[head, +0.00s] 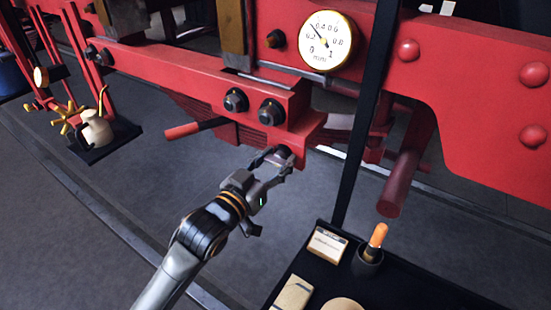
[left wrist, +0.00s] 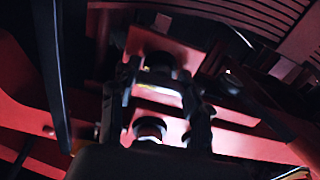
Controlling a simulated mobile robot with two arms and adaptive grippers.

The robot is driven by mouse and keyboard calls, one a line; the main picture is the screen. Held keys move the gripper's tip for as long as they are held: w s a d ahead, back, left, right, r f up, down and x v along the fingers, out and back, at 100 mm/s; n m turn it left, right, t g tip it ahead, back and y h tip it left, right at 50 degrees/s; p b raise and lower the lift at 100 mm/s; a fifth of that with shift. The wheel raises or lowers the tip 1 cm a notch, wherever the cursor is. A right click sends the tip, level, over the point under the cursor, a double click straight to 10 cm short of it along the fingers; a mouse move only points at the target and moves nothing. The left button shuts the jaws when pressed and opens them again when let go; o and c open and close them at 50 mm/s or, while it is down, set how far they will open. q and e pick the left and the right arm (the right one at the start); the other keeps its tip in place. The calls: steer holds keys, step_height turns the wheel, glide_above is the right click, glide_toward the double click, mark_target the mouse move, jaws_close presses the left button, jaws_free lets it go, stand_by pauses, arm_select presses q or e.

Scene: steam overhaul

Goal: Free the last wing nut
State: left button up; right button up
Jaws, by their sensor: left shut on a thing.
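My left gripper (head: 276,166) reaches up from below to the lower edge of the red beam (head: 190,72). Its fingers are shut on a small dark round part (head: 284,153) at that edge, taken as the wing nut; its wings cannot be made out. In the left wrist view the two fingers (left wrist: 165,100) stand on either side of a blurred round part (left wrist: 150,128) by red metal. Two dark hex nuts (head: 236,100) (head: 271,112) sit on the beam just above my gripper. My right gripper is not in view.
A white dial gauge (head: 327,41) is on the red frame above. A black tray (head: 392,292) at lower right holds a small box (head: 327,244) and an orange-handled tool (head: 377,237) in a cup. A dark upright post (head: 364,110) stands right of my gripper. An oil can (head: 97,130) stands at left.

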arm_select(q)
steer(key=n+p, duration=0.3)
steer(key=n, duration=0.2)
steer(key=shift+r+p, duration=0.2)
steer(key=shift+p, duration=0.2)
steer(key=n+p, duration=0.3)
steer(key=n, duration=0.2)
steer(key=n+p, duration=0.3)
steer(key=n, duration=0.2)
steer(key=shift+f+n, duration=0.15)
steer(key=shift+n, duration=0.25)
steer(key=n+p, duration=0.1)
steer(key=n, duration=0.4)
steer(key=shift+f+p, duration=0.1)
steer(key=shift+p, duration=0.25)
steer(key=shift+n, duration=0.3)
